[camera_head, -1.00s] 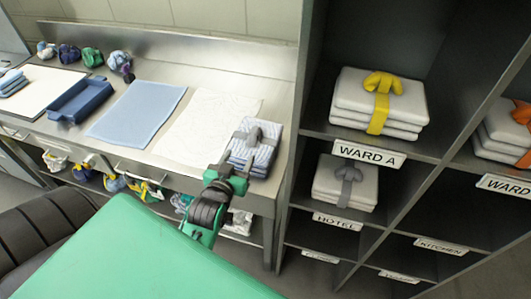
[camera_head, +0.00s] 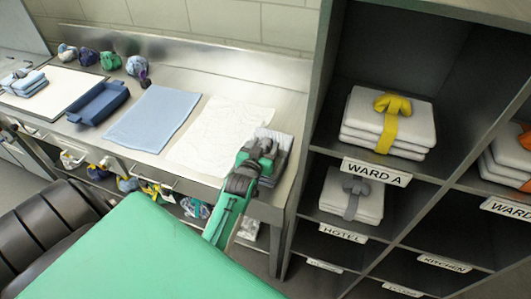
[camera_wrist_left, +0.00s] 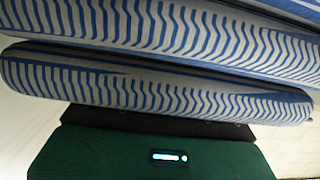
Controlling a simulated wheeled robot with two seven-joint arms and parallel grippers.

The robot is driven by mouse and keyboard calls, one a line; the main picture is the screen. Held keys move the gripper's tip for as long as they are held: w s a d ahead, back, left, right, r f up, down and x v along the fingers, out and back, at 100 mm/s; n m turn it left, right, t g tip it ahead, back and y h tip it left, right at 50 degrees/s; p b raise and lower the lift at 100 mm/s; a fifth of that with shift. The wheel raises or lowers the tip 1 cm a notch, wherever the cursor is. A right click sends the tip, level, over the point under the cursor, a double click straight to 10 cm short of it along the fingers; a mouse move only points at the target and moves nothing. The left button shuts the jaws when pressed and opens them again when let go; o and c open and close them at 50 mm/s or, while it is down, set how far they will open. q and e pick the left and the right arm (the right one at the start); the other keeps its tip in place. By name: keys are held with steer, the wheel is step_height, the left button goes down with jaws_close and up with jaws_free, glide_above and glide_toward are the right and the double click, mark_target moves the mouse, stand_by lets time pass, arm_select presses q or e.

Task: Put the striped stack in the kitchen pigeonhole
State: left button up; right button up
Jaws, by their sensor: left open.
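The striped stack (camera_head: 275,137) lies at the right end of the steel counter, partly hidden by my left gripper (camera_head: 262,152). In the left wrist view its blue and white striped folded layers (camera_wrist_left: 150,85) fill the upper part, very close. My left gripper is open at the stack's near side, with a green and black gripper part (camera_wrist_left: 155,150) under the lower layer. I cannot tell whether it touches the stack. The kitchen pigeonhole, above its KITCHEN label (camera_head: 444,263), is at the lower right of the shelf unit and looks dark inside. My right gripper is not in view.
A white stack with a yellow band (camera_head: 390,122) is in the WARD A pigeonhole; one with a grey band (camera_head: 351,194) is in HOTEL. An orange-banded stack (camera_head: 507,155) is at the right edge. The shelf's upright side (camera_head: 318,100) stands beside the counter. A blue towel (camera_head: 158,118) and blue tray (camera_head: 98,103) lie left.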

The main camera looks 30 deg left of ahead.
arm_select(q)
steer(key=shift+w+a+f, duration=0.1)
steer(key=shift+w+a, duration=0.05)
steer(key=shift+w, duration=0.4)
jaws_close()
stand_by(1.0)
